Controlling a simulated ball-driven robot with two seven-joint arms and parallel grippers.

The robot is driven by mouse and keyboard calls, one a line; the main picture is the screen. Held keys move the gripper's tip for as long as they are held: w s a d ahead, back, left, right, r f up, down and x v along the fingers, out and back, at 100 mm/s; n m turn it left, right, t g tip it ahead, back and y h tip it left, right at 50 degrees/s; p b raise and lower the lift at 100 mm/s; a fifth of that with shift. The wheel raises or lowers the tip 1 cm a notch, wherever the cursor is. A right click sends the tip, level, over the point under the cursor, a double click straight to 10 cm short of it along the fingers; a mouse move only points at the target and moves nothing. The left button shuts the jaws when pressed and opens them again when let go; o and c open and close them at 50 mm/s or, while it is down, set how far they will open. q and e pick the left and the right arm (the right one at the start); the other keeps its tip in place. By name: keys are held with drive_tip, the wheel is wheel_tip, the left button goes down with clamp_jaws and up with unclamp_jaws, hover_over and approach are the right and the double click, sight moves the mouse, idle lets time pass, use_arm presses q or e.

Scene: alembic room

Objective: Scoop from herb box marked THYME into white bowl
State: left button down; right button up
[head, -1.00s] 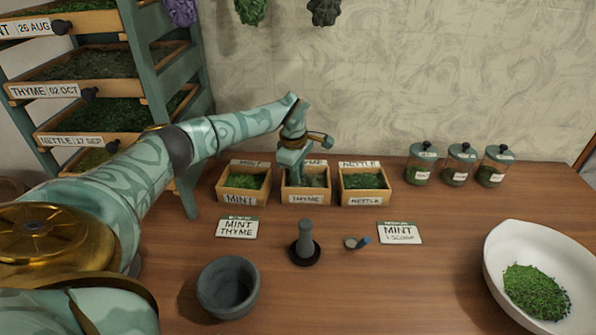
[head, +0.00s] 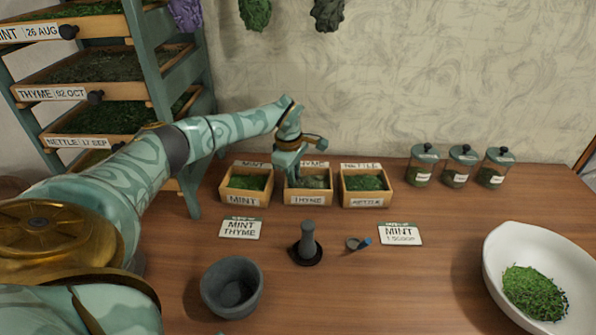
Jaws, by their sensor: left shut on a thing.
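The herb box marked THYME (head: 307,200) stands between the MINT and NETTLE boxes and holds grey-green herb. My left gripper (head: 289,172) points down at its back left part and covers some of its back label. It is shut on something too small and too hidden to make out. The white bowl (head: 496,262) is at the far right, cut by the picture edge, with a heap of chopped green herb (head: 533,292) in it. A small scoop with a blue handle (head: 365,242) lies on the table. My right gripper is not in view.
The MINT box (head: 243,200) and NETTLE box (head: 367,202) flank the THYME box. A mortar (head: 231,290), a pestle on a dark stand (head: 308,240) and two cards stand in front. Lidded jars (head: 457,168) are at the back right. The wooden table is clear before the bowl.

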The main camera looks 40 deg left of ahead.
use_arm(q)
drive_tip(key=shift+s+a, duration=0.15)
drive_tip(key=shift+a, duration=0.05)
wheel_tip(320, 180, up, 9)
drive_tip(key=p, duration=0.6)
drive_tip(key=shift+f+p, duration=0.15)
drive_tip(key=shift+p, duration=0.2)
drive_tip(key=shift+f, duration=0.1)
